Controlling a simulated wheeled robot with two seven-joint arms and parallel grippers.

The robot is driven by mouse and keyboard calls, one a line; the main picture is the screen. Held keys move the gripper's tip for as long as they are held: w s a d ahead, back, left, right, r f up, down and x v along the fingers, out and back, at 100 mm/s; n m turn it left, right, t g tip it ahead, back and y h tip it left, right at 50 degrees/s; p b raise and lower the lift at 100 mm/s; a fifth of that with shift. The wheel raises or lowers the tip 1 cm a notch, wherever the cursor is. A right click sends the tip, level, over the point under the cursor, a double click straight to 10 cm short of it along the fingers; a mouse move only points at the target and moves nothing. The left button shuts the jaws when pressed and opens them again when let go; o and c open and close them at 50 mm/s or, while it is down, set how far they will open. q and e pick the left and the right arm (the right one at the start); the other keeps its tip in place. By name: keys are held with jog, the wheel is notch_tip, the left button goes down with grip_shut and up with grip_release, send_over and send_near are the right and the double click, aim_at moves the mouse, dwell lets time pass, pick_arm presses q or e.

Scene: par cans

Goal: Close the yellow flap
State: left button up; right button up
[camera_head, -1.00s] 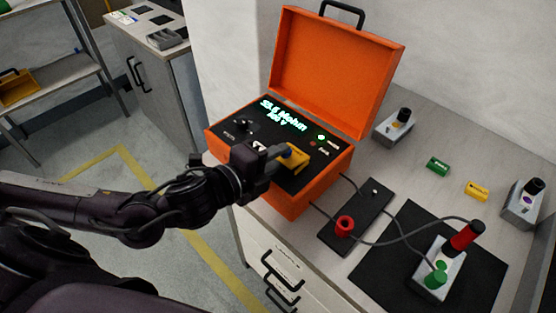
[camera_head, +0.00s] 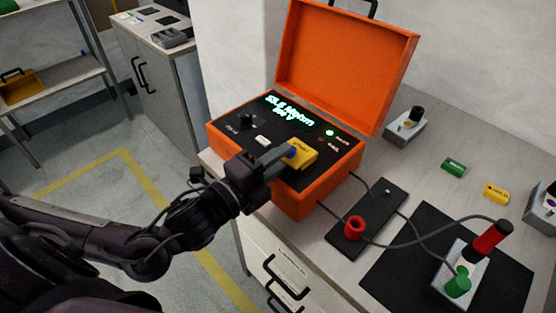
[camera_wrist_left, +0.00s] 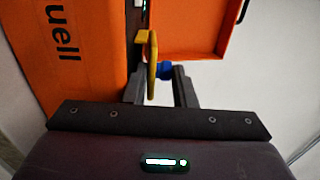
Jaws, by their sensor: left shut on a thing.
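The orange case (camera_head: 318,195) stands on the bench with its lid (camera_head: 345,65) open and a lit green readout on its black panel (camera_head: 285,128). The yellow flap (camera_head: 303,153) is at the panel's front right, with dark lettering on its upper face, and looks nearly flat. My left gripper (camera_head: 286,154) reaches in from the left and is shut on the flap at its blue part. In the left wrist view the flap (camera_wrist_left: 152,62) shows edge-on, with the blue part (camera_wrist_left: 168,70) by the fingers (camera_wrist_left: 160,88). Whether the flap touches the panel is hidden. My right gripper is out of view.
A black plate with a red ring (camera_head: 354,228) lies right of the case, with grey cables running to a block with red and green plugs (camera_head: 463,265). A grey block (camera_head: 405,122), a green piece (camera_head: 454,167) and a yellow piece (camera_head: 496,193) lie behind.

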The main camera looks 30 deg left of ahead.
pick_arm(q)
jog(key=shift+r, duration=0.2)
jog(key=o, duration=0.8)
jog(key=shift+d, duration=0.1)
jog(key=shift+f, duration=0.4)
